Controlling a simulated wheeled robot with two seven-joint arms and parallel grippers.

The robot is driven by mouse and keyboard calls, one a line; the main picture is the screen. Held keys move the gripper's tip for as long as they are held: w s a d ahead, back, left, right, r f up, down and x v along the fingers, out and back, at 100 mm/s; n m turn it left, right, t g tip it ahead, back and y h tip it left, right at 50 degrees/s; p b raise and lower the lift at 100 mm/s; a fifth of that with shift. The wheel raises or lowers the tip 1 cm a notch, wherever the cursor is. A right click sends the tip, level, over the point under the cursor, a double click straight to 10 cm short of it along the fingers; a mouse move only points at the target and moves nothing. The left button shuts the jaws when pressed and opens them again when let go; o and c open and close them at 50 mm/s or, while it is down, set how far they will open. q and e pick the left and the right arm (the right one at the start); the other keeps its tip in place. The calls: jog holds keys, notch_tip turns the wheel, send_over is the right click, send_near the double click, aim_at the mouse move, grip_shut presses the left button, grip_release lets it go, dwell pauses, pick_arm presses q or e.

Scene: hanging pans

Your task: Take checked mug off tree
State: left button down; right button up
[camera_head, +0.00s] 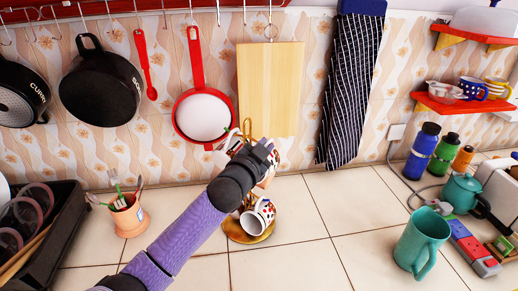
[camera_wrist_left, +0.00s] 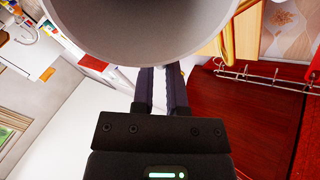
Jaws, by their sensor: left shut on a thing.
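The mug tree (camera_head: 242,231) has a round gold base on the counter and a gold loop (camera_head: 247,125) at its top. A white mug with dark and red markings (camera_head: 262,214) hangs tilted low on its right. Another patterned white mug (camera_head: 230,146) shows at upper left, partly behind my arm. My left gripper (camera_head: 266,151) is at the tree's upper part, shut on a mug mostly hidden in the head view. In the left wrist view a large pale round mug (camera_wrist_left: 135,25) lies at the fingers (camera_wrist_left: 160,88). Its pattern and whether it touches the tree cannot be told.
A utensil pot (camera_head: 127,217) and dark dish rack (camera_head: 65,220) stand left. A teal mug (camera_head: 420,243) and bottles (camera_head: 422,150) stand right. The counter right of the tree is clear.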

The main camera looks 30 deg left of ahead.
pick_arm(q)
jog(key=d, duration=0.9)
jog(key=shift+r+p, duration=0.35)
jog(key=shift+r, duration=0.1)
